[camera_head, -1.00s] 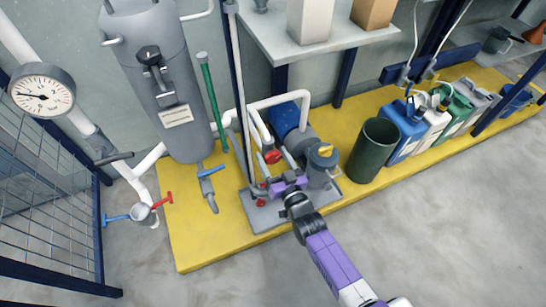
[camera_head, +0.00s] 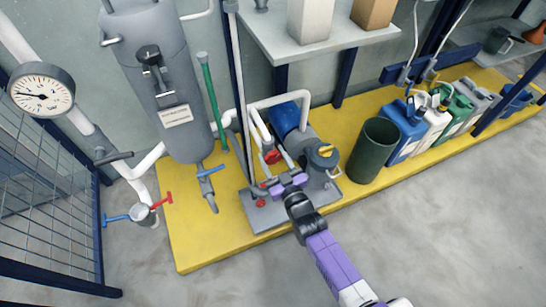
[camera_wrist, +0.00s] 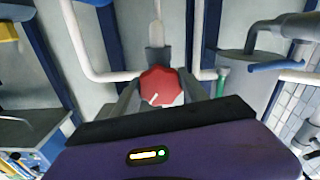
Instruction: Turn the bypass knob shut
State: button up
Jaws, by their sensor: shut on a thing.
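A red faceted knob (camera_wrist: 160,86) with a white pointer mark sits in the middle of the wrist view, on a pale pipe. The mark points down and to the left in that view. My gripper (camera_wrist: 161,92) is shut on this knob, with one finger on each side of it. In the head view, my purple gripper (camera_head: 267,185) is at the pump skid, and the held knob is mostly hidden at its fingertips. A label for the bypass cannot be read.
Another red knob (camera_head: 271,156) is just above my gripper, and a small red one (camera_head: 261,203) is below it. A grey strainer with a yellow handle (camera_head: 325,151) stands close on the right. A dark green bin (camera_head: 374,150) is farther right. The front floor is clear.

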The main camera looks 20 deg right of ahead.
jog(key=shift+n, duration=1.2)
jog(key=o, duration=1.4)
jog(key=shift+c, duration=0.2)
jog(key=shift+s, duration=0.15)
jog(key=s+p, duration=0.2)
jog(key=s, duration=0.5)
jog(key=shift+s, duration=0.3)
